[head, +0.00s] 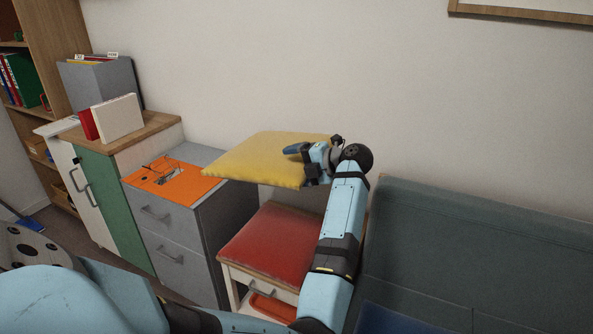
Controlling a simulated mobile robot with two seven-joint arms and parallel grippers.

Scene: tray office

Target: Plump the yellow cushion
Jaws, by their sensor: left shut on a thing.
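The yellow cushion (262,156) is held up in the air above a red-topped stool, tilted slightly and clear of it. My left gripper (308,165) is shut on the cushion at its right side. The fingertips are partly hidden by the gripper body and the wrist. My right gripper is not in the head view.
Left of the red-topped stool (268,247) stands a grey drawer cabinet (175,232) with an orange mat (166,186) and glasses on top. A grey-green sofa (480,240) is at the right. A cabinet with a wooden top (150,132) holds books and a grey file box (98,88).

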